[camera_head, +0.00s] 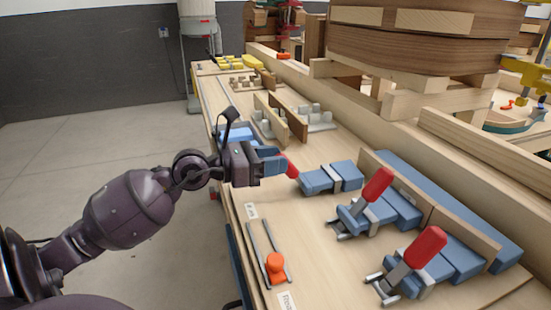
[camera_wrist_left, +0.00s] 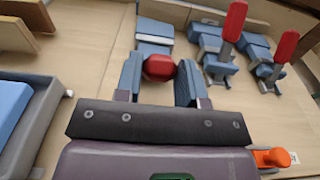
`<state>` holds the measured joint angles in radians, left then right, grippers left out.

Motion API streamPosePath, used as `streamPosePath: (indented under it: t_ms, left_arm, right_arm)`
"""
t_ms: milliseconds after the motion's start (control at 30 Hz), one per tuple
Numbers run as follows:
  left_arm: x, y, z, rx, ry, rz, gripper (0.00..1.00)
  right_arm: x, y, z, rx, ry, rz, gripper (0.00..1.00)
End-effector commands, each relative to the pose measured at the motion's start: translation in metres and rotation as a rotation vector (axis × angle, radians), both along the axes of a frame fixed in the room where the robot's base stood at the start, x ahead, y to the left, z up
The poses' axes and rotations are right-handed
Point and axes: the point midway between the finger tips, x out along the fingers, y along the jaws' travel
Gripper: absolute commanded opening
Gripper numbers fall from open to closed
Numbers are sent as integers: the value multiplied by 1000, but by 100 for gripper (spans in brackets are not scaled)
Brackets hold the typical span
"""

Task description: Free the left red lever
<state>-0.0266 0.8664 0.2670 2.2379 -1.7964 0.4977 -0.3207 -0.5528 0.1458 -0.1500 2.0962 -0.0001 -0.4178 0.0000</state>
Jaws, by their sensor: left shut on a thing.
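The left red lever (camera_head: 291,168) belongs to the leftmost of three blue toggle clamps (camera_head: 330,177) on the wooden bench. My left gripper (camera_head: 276,163) reaches in from the left and is shut on this lever. In the left wrist view the red end of the lever (camera_wrist_left: 158,68) sits between the two blue fingers of my left gripper (camera_wrist_left: 158,80), with the blue clamp (camera_wrist_left: 154,35) just beyond. The lever's lower part is hidden by the gripper. My right gripper is not in view.
Two other red levers, the middle one (camera_head: 377,184) and the right one (camera_head: 425,247), stand tilted up on their clamps. An orange knob (camera_head: 275,264) on a metal rail sits near the front edge. A wooden strip (camera_head: 440,215) runs behind the clamps. A blue tray (camera_head: 237,134) lies left.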

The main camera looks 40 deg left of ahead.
Motion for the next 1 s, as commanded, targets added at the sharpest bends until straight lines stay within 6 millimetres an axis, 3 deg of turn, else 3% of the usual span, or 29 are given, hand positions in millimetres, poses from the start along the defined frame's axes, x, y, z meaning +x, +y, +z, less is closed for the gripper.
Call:
streamPosePath:
  t_ms: [233,267,433,767,1000]
  left_arm:
    - [-1,0,-7,6,15,-2,0]
    - [-1,0,-7,7,16,-2,38]
    - [0,0,-5,4,13,-2,62]
    - [-2,1,-3,3,9,-1,62]
    - [-20,12,-2,4,10,0,62]
  right_arm:
    - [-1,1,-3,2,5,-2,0]
    - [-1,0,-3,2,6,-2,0]
    - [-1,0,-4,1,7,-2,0]
    - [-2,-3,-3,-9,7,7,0]
    - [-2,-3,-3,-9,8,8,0]
